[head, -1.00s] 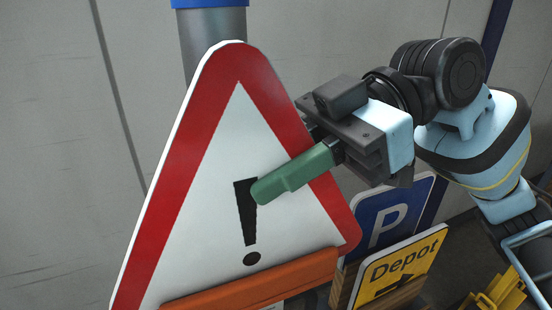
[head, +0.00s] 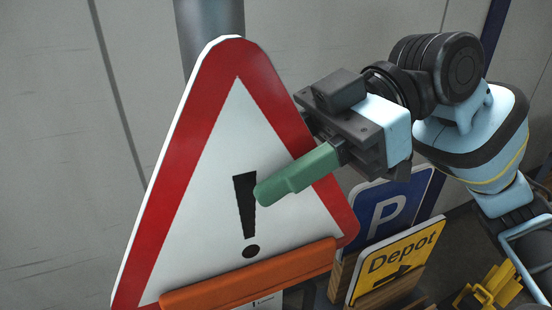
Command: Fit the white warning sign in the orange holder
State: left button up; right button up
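The white warning sign (head: 208,205) is a large triangle with a red border and a black exclamation mark, standing upright and slightly tilted at the left middle. Its lower edge is behind the front lip of the orange holder (head: 250,278); how deep it sits is hidden. My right gripper (head: 290,178) comes in from the right across the sign's right edge. One green finger lies in front of the sign face, near the exclamation mark. The other finger is hidden behind the sign, so I cannot tell whether they press on it. My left gripper is not in view.
A blue parking sign (head: 397,207) and a yellow Depot sign (head: 392,262) stand in a wooden rack to the right, below my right arm. A grey post (head: 208,28) rises behind the warning sign. Yellow parts (head: 490,290) lie at the bottom right.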

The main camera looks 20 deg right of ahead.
aim_at(314, 142)
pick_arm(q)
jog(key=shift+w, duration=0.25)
pick_arm(e)
jog(key=shift+o, duration=0.4)
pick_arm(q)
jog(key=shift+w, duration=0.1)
pick_arm(e)
jog(key=shift+d, duration=0.1)
jog(key=shift+w+d, duration=0.1)
jog(key=shift+d, duration=0.15)
jog(key=v, duration=0.6)
jog(key=shift+r+b, duration=0.15)
jog(key=shift+b, duration=0.15)
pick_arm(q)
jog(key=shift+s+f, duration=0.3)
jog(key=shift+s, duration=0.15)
pick_arm(e)
jog(key=shift+d+r, duration=0.2)
jog(key=shift+d, duration=0.3)
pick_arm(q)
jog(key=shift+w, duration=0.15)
